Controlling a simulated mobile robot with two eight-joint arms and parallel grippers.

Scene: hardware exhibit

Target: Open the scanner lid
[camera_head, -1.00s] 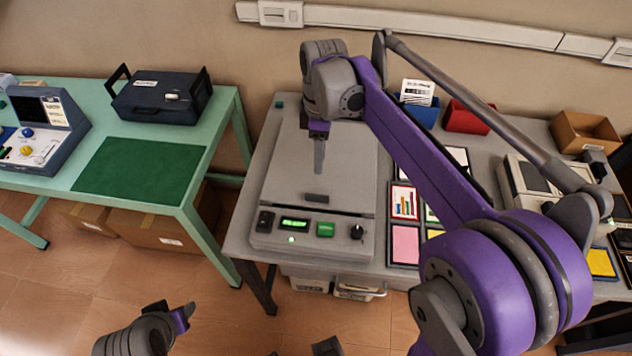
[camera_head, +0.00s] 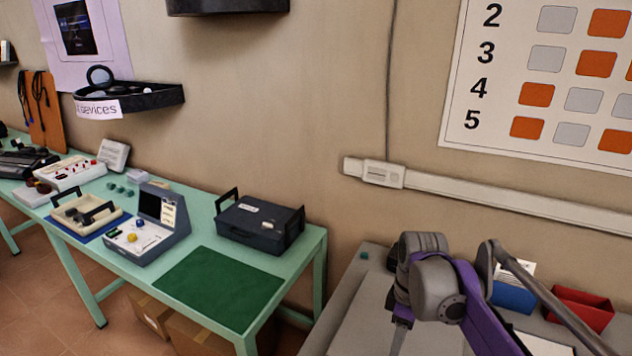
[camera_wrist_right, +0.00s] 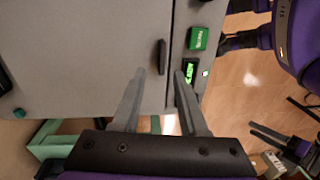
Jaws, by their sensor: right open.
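The grey scanner (camera_head: 375,320) shows only in part at the bottom of the head view, its front cut off. In the right wrist view its flat grey lid (camera_wrist_right: 110,45) has a small dark handle (camera_wrist_right: 162,57) near the edge. My right gripper (camera_wrist_right: 159,74) is open, its two fingertips on either side of the handle's lower end in the picture. I cannot tell whether they touch it. In the head view my right arm's wrist (camera_head: 437,290) is above the scanner. What seems to be my left gripper (camera_wrist_right: 280,140) shows small in the right wrist view, its jaws unclear.
Beside the lid are a green button (camera_wrist_right: 198,38) and a lit green display (camera_wrist_right: 190,72). A green table (camera_head: 210,205) stands left, with a dark blue case (camera_head: 260,222) and a console (camera_head: 150,222). Blue (camera_head: 513,296) and red (camera_head: 580,307) bins stand right of my arm.

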